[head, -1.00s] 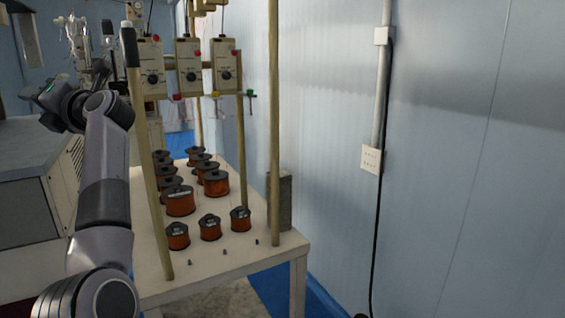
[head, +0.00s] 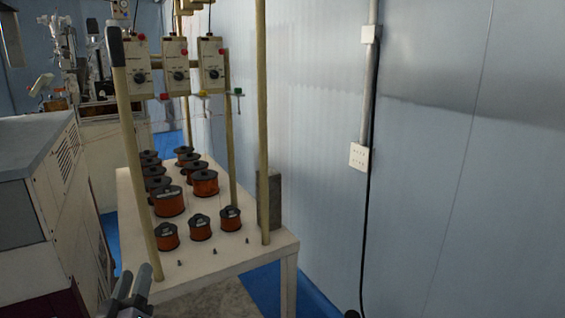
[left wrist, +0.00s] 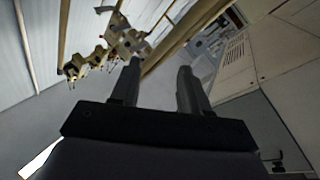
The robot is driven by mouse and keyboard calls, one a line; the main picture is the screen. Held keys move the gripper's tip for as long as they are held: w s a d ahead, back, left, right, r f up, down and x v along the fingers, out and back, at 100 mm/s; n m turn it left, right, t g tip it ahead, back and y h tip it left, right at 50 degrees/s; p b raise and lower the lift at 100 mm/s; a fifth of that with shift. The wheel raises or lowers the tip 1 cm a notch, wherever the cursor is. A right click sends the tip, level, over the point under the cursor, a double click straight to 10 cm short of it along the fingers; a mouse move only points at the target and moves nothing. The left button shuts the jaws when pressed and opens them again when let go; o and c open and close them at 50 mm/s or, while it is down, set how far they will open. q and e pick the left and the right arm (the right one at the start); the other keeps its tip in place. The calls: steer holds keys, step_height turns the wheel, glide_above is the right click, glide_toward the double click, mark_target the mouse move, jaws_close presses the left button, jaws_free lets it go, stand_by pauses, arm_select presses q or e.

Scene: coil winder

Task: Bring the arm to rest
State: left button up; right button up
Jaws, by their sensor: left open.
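My left gripper (head: 133,284) is at the bottom of the head view, in front of the near left corner of the white table. Only its two fingers and a bit of its body show there. In the left wrist view the fingers (left wrist: 158,88) stand apart with nothing between them, so it is open and empty. The rest of my left arm is out of the head view. My right gripper is not in view.
A white table (head: 225,262) holds several copper wire spools (head: 169,203) under wooden posts (head: 263,130) and control boxes (head: 174,67). A grey machine cabinet (head: 35,180) stands at left. A blue wall (head: 460,180) closes the right side.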

arm_select(q)
steer(key=s+d+f+m+g+h, duration=0.2)
steer(key=s+d+f+m+g, duration=0.2)
steer(key=s+f, duration=0.7)
steer(key=s+d+f+m+g+h, duration=0.2)
steer(key=s+d+f+m+g, duration=0.3)
steer(key=s+f, duration=0.7)
steer(key=s+d+g, duration=0.1)
steer(key=s, duration=0.2)
steer(key=shift+f+h, duration=0.2)
steer(key=shift+h, duration=0.2)
